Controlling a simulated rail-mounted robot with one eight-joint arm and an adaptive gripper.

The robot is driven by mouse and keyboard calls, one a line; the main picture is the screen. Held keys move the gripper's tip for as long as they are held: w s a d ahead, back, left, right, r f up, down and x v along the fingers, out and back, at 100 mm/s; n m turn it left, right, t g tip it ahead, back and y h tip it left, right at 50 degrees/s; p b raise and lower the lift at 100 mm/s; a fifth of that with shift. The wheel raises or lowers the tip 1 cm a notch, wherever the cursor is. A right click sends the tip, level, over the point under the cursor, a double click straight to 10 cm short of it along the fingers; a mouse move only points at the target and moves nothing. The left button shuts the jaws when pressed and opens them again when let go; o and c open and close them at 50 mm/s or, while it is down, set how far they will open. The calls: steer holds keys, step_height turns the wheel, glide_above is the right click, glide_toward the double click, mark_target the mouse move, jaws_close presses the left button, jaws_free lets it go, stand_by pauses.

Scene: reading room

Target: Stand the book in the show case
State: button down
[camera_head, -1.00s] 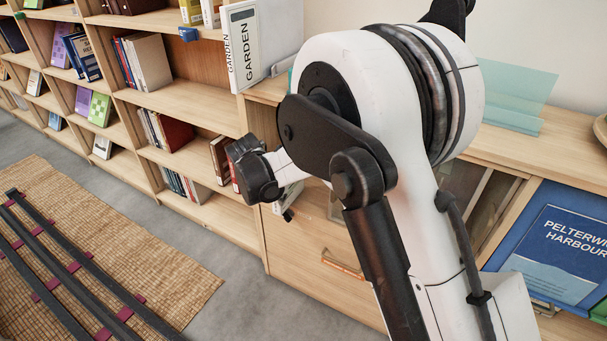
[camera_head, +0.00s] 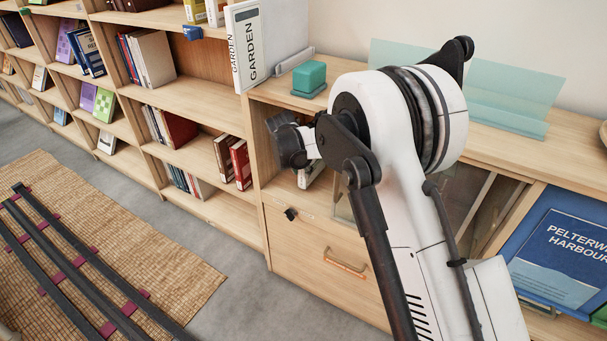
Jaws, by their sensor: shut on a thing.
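The show case (camera_head: 258,210) is the pale wooden cabinet right of the shelves, with an open compartment and a glass pane (camera_head: 345,205) beside it. My arm reaches across its front, and my dark wrist (camera_head: 290,142) is at the upper left of the compartment opening. My gripper's jaws are hidden, so I cannot see what they hold. A pale, flat-looking piece (camera_head: 312,174) shows just under my arm inside the opening. I cannot tell whether it is the book or part of my arm.
A white GARDEN book (camera_head: 247,50) stands on the cabinet top beside a teal block (camera_head: 309,77). Clear green panels (camera_head: 500,100) stand farther right. Below the opening is a drawer with a handle (camera_head: 346,263). Bookshelves (camera_head: 190,100) stand left.

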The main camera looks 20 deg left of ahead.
steer(key=shift+s+a+f, duration=0.1)
steer(key=shift+f, duration=0.65)
steer(key=c, duration=1.4)
jaws_free()
steer(key=shift+s+r, duration=0.1)
steer(key=p+v, duration=0.2)
steer(key=v, duration=1)
steer(key=shift+p, duration=0.3)
